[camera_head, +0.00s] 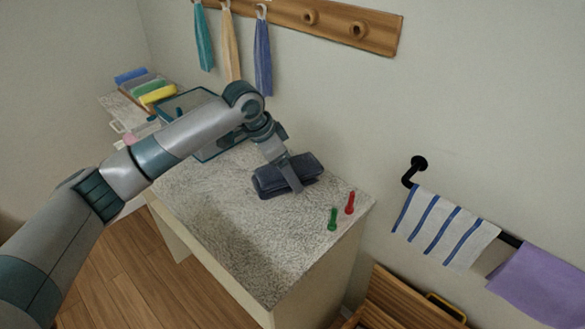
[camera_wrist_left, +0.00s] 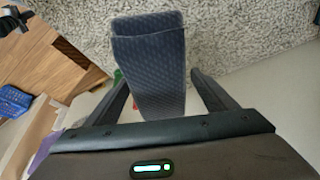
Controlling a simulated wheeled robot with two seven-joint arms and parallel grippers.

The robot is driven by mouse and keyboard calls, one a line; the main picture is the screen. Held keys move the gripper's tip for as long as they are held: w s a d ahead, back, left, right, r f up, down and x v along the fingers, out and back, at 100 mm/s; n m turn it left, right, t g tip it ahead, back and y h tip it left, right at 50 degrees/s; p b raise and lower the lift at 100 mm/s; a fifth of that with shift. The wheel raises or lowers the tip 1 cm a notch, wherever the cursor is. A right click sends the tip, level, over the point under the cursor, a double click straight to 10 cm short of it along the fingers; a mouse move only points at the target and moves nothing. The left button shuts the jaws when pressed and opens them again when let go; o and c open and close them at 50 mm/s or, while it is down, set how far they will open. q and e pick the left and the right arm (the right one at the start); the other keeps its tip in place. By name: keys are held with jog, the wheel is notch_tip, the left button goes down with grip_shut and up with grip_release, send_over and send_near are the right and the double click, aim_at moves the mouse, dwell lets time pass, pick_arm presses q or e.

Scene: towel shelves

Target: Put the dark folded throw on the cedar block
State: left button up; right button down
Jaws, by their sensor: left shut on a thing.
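The dark folded throw (camera_head: 272,184) is a navy-grey bundle over the speckled countertop. My left gripper (camera_head: 294,184) comes down on it from above and is shut on it. In the left wrist view the throw (camera_wrist_left: 150,50) lies between the two fingers of the gripper (camera_wrist_left: 158,90), with its ribbed fabric facing the camera. Whether the throw touches the counter is hard to tell. I cannot make out the cedar block; it may be hidden under the throw or the arm. My right gripper is not in view.
The speckled countertop (camera_head: 235,235) is clear in front. A green peg (camera_head: 332,219) and a red peg (camera_head: 350,203) stand near its right edge. A teal-edged bin (camera_head: 205,148) is behind my arm. Towels hang on the wall rack (camera_head: 365,25); a striped towel (camera_head: 440,228) hangs right.

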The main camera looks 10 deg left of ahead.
pick_arm(q)
jog(key=s+a+f+n, duration=0.1)
jog(key=s+f, duration=0.1)
jog(key=s, duration=0.1)
jog(key=s+a+f+n+t, duration=0.1)
jog(key=s+a+f+n, duration=0.1)
jog(key=s+a+f+n+y, duration=0.1)
jog(key=s+f, duration=0.1)
jog(key=s, duration=0.1)
jog(key=shift+s+a+f+n, duration=0.3)
jog(key=shift+s+f+n, duration=0.05)
jog(key=shift+f+n, duration=0.05)
jog(key=s+a+n+y, duration=0.1)
jog(key=s+a+n, duration=0.1)
jog(key=s, duration=0.1)
jog(key=s+a+f+n+t+y, duration=0.1)
jog(key=s+a+n, duration=0.1)
jog(key=s+a, duration=0.1)
jog(key=s+a+f+n, duration=0.1)
jog(key=s+a+n, duration=0.2)
jog(key=shift+s+y, duration=0.2)
jog(key=shift+y, duration=0.2)
jog(key=shift+f, duration=0.1)
